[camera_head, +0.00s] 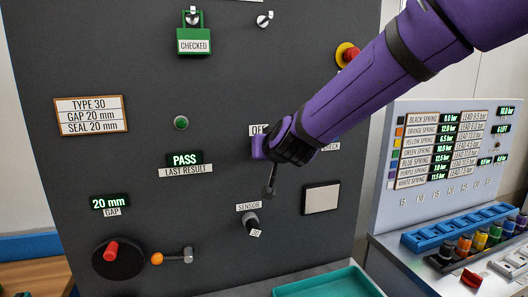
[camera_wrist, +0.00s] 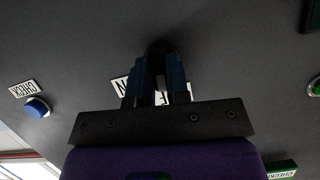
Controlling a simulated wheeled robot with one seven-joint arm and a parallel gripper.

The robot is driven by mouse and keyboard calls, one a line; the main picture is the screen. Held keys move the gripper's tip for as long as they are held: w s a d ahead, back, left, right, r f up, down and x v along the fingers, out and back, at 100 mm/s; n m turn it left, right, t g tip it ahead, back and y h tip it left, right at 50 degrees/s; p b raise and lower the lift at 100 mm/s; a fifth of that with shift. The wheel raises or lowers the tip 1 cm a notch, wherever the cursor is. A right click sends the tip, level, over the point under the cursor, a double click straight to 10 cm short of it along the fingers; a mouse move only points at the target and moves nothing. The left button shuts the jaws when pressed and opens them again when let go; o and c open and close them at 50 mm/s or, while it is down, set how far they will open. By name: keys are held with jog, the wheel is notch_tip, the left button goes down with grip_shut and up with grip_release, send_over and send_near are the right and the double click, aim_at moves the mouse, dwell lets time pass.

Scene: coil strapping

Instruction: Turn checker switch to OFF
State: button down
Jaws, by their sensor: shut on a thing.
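The dark round checker switch (camera_wrist: 160,47) sits on the grey panel at the top middle of the wrist view. My gripper (camera_wrist: 159,82) is at the switch with its two blue-grey fingers closed around it. Part of a white label ending in "N" (camera_wrist: 121,86) shows beside the left finger, and more lettering shows between the fingers. In the camera_head view my gripper (camera_head: 284,150) covers the switch, just below the partly hidden "OFF" label (camera_head: 258,130). The switch's pointing direction is hidden.
A blue button (camera_wrist: 38,107) with a CHECK label is beside the gripper in the wrist view. In the camera_head view, a sensor knob (camera_head: 251,222) and square plate (camera_head: 321,198) lie below. A red-and-yellow button (camera_head: 347,54) is close above the arm. A PASS display (camera_head: 185,159) is left.

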jog(key=shift+n+h, duration=0.3)
jog(key=shift+n, duration=0.2)
dwell(0.3)
jog(key=c, duration=1.1)
grip_release()
jog(key=shift+s+r, duration=0.1)
jog(key=v, duration=1)
jog(key=shift+s, duration=0.3)
